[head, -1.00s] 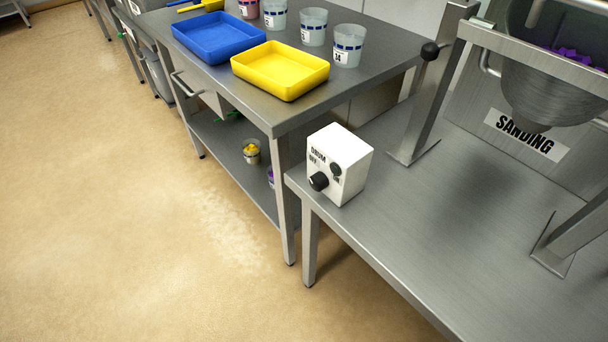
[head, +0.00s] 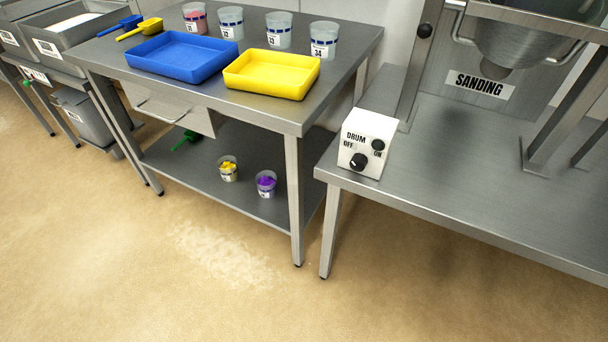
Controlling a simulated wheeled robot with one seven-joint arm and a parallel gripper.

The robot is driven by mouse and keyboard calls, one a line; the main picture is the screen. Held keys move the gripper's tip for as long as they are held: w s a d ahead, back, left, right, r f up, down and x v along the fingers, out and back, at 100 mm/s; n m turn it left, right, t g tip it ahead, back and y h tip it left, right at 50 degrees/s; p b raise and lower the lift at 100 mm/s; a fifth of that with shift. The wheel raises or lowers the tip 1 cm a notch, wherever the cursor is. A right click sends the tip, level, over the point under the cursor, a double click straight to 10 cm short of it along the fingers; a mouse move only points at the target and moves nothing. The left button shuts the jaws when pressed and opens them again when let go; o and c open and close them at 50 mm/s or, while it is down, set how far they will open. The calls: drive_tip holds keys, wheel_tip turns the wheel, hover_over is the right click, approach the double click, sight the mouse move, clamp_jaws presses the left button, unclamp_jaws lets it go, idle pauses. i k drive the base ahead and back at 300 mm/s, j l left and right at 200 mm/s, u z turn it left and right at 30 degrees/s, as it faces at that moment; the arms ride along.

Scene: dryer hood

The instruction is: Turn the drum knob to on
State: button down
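The drum control box (head: 367,142) is a small white box on the front left corner of the right-hand steel table. Its face reads DRUM, with OFF at the left and ON at the right. A black round drum knob (head: 358,161) sits low on the face. A light mark on the knob is too small for me to read its direction surely. A second black round part (head: 378,145) sits at the upper right of the face, above the word ON. My gripper is not in view.
The right table (head: 470,170) carries a steel drum (head: 520,45) on a frame with a SANDING sign (head: 480,84). The left table holds a blue tray (head: 180,55), a yellow tray (head: 272,73) and several numbered cups. The floor (head: 200,270) in front is clear.

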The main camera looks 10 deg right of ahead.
sight(358, 162)
drive_tip(key=i+j+u, duration=0.1)
drive_tip(key=j, duration=0.25)
drive_tip(key=i+j+u, duration=0.1)
drive_tip(key=j, duration=0.25)
drive_tip(key=i+j+u, duration=0.1)
drive_tip(key=j, duration=0.25)
drive_tip(key=i+j+u, duration=0.1)
drive_tip(key=i+j, duration=0.1)
drive_tip(key=j, duration=0.15)
